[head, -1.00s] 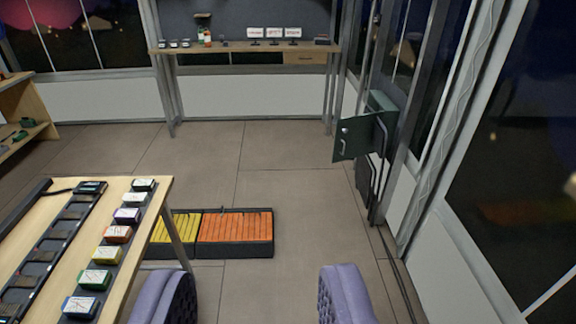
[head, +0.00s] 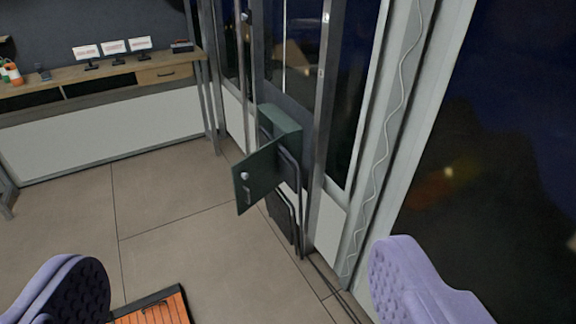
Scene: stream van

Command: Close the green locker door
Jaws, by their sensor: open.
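The green locker (head: 281,122) is fixed at the wall by the window frames, in the middle of the head view. Its green door (head: 256,178) stands open, swung out to the left into the room. A round knob and a small handle (head: 248,190) show on the door's face. My gripper (head: 235,285) shows as two purple padded fingers at the bottom left and bottom right. They are wide apart with nothing between them. The gripper is well short of the door and does not touch it.
An orange-slatted tray (head: 155,308) lies on the floor at the bottom. A wooden desk (head: 100,82) with small screens stands at the back left. Dark panels (head: 284,215) lean below the locker. The tiled floor (head: 180,235) before the door is clear.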

